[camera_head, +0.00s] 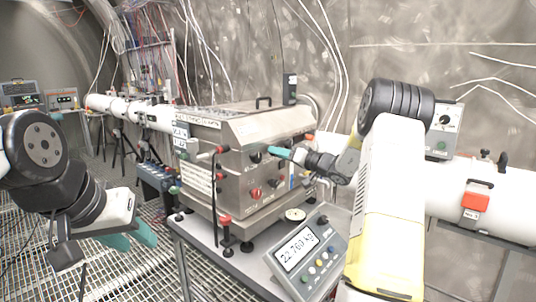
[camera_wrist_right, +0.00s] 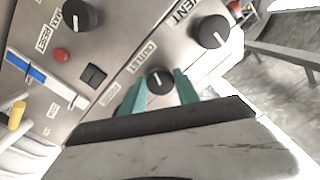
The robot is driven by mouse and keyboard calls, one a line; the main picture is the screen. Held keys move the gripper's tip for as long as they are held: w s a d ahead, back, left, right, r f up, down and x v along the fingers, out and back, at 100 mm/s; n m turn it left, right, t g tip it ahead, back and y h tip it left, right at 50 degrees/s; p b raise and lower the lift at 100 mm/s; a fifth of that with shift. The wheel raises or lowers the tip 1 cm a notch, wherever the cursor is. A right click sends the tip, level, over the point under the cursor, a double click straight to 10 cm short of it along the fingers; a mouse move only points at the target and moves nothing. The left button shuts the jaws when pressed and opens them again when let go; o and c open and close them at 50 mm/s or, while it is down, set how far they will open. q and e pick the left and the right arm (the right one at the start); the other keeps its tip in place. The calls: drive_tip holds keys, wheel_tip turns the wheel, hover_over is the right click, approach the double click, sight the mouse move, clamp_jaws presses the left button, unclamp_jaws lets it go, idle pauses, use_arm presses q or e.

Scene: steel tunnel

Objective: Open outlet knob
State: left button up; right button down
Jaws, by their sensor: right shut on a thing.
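The outlet knob (camera_wrist_right: 160,80) is black and round with a white pointer line, beside its OUTLET label (camera_wrist_right: 141,56) on a steel panel. In the right wrist view the teal fingers of my right gripper (camera_wrist_right: 159,92) are on both sides of it, shut on it. In the head view the right gripper (camera_head: 279,152) reaches the front of the steel machine (camera_head: 238,180), and its hand hides the knob. My left gripper (camera_head: 132,237) hangs at the lower left, away from the machine, its teal fingers apart and empty.
The VENT knob (camera_wrist_right: 209,30) and another black knob (camera_wrist_right: 81,15) are near the outlet knob, with a red button (camera_wrist_right: 61,55) and black switch (camera_wrist_right: 93,75). A scale display (camera_head: 305,255) stands in front of the machine. Grated floor (camera_head: 130,275) lies at left.

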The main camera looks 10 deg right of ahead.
drive_tip(key=shift+f+n, duration=0.15)
drive_tip(key=shift+n, duration=0.45)
drive_tip(key=c, duration=0.9)
unclamp_jaws()
drive_tip(key=shift+s+d, duration=0.1)
drive_tip(key=v, duration=0.7)
drive_tip(key=shift+s+d, duration=0.2)
drive_tip(key=shift+s, duration=0.05)
